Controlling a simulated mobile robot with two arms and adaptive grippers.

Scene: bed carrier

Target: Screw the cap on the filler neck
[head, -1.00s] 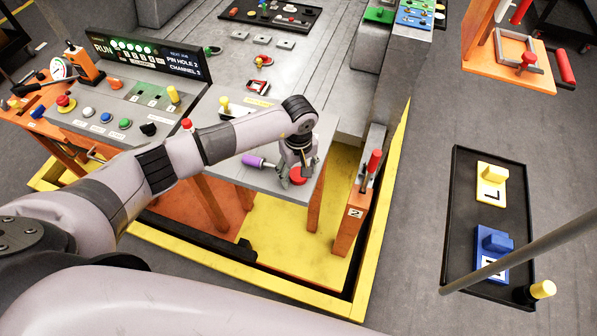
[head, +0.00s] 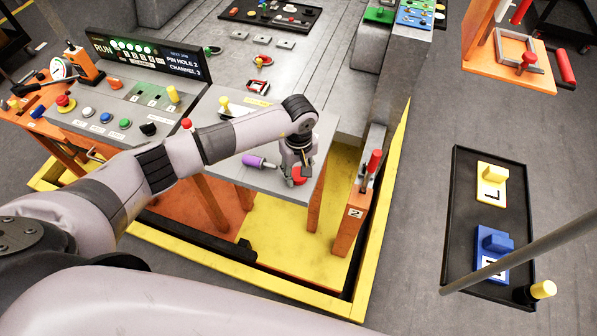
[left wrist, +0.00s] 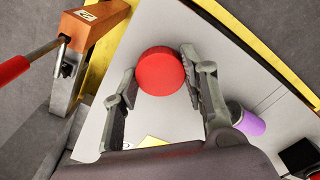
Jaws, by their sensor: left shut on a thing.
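A round red cap (head: 299,175) is at the front right corner of a grey table. It also shows from above in the left wrist view (left wrist: 161,71). My left gripper (head: 297,172) is over that corner, pointing down. In the left wrist view its two fingers (left wrist: 160,85) stand on either side of the cap, and it is shut on the cap. What lies under the cap is hidden, so I cannot tell whether it sits on the filler neck. I do not see my right gripper.
A purple-handled tool (head: 254,161) lies on the table (head: 240,178) left of the gripper. An orange post (head: 350,222) with a red-handled lever (head: 373,163) stands just to the right. A yellow frame (head: 385,215) runs around the base.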

